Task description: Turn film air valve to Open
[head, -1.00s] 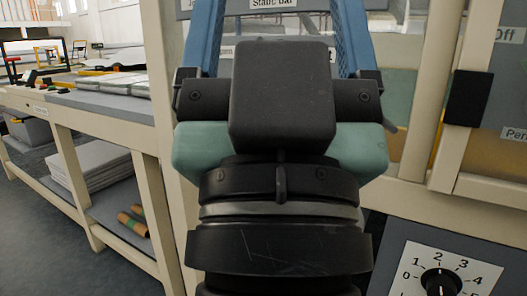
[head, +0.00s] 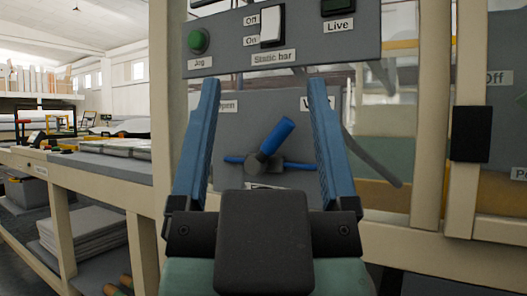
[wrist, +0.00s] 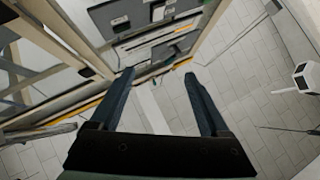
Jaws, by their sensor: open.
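The film air valve is a blue lever (head: 276,138) on a grey hub, mounted on a grey panel (head: 292,110). The lever tilts up to the right. A thin blue piece (head: 298,165) runs crosswise behind the hub. A label ending in "pen" (head: 229,106) is at the panel's upper left, and one starting with "V" (head: 309,103) is at the upper right; my fingers partly cover both. My gripper (head: 264,84) is open, its blue fingers on either side of the lever in the picture, holding nothing. In the wrist view my gripper (wrist: 156,77) is also open and empty.
Above is a grey control box (head: 350,40) with a green Jog button (head: 198,41), a Static bar switch (head: 270,26) and a Live light (head: 338,6). Cream posts (head: 433,110) and a black block (head: 470,133) stand right. A workbench (head: 62,162) is left.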

